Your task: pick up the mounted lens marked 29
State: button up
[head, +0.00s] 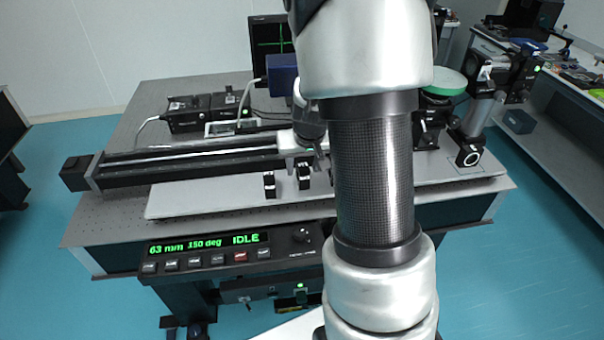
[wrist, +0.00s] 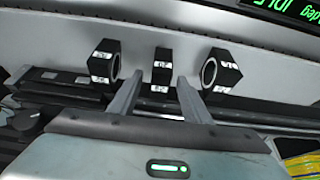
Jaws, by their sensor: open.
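Three black mounted lenses with small white labels stand in a row in the wrist view: a left one (wrist: 104,62), a middle one (wrist: 161,70) and a right one (wrist: 221,72). The labels are too small and blurred to read surely, so I cannot tell which is marked 29. My gripper (wrist: 160,80) is open, its two fingers pointing at the middle lens, which shows between the fingertips. I cannot tell whether the fingers are level with it or above it. In the head view two lenses show, one (head: 269,185) and another (head: 304,175); my arm hides part of the row.
The lenses stand on a pale board (head: 210,197) on the optical table (head: 110,217). A long dark rail (head: 190,165) runs behind them. A control panel (head: 205,247) reading "63 mm 150 deg IDLE" is at the front edge. Optics stand at right.

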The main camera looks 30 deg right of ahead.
jog(key=shift+x, duration=1.15)
grip_shut()
jog(key=shift+r, duration=0.1)
